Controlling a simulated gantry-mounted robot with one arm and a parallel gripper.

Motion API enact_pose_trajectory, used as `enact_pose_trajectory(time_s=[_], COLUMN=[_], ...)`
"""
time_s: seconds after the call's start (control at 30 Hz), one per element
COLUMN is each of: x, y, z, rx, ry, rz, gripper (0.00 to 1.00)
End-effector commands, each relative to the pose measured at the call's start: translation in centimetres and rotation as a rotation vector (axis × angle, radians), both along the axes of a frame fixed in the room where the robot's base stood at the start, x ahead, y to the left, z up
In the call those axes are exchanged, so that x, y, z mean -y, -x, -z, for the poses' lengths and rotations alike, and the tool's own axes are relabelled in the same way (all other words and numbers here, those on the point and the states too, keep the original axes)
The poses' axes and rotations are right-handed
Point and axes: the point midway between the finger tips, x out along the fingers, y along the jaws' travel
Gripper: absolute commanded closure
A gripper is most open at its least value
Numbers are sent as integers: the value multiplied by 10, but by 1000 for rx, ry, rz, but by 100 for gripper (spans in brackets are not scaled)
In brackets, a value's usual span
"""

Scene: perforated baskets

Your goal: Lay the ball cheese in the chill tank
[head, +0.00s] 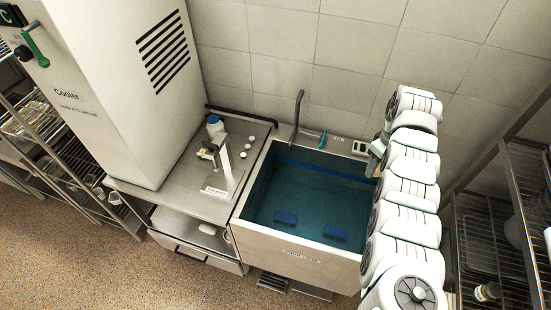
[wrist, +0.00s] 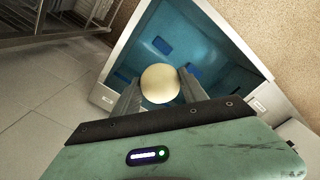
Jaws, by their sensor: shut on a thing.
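The ball cheese (wrist: 160,83) is a pale cream ball in the wrist view. My gripper (wrist: 158,92) is shut on it, one finger on each side. Behind it in that view is the chill tank (wrist: 228,32), with its blue inside and steel rim. In the head view the chill tank (head: 297,256) is a steel basin with blue-green water or lining, right of the counter. My arm hangs along its right side there and hides part of it. The ball cheese cannot be made out in the head view.
Two dark blue blocks (head: 286,218) (head: 335,233) show in the tank's front part. A tap (head: 297,118) rises at its back rim. A steel counter (head: 180,190) with a white dispenser stands to the left, beside the tall cooler (head: 115,80). Wire racks (head: 490,235) stand at the right.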

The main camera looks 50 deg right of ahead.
Motion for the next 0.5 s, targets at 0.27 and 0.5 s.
enact_pose_trajectory(time_s=[0.27,0.5], x=[-39,-83], y=[-66,-119], z=[30,46], rx=[-1,-3], ry=[-2,0], rz=[-313,-575], gripper=[73,73])
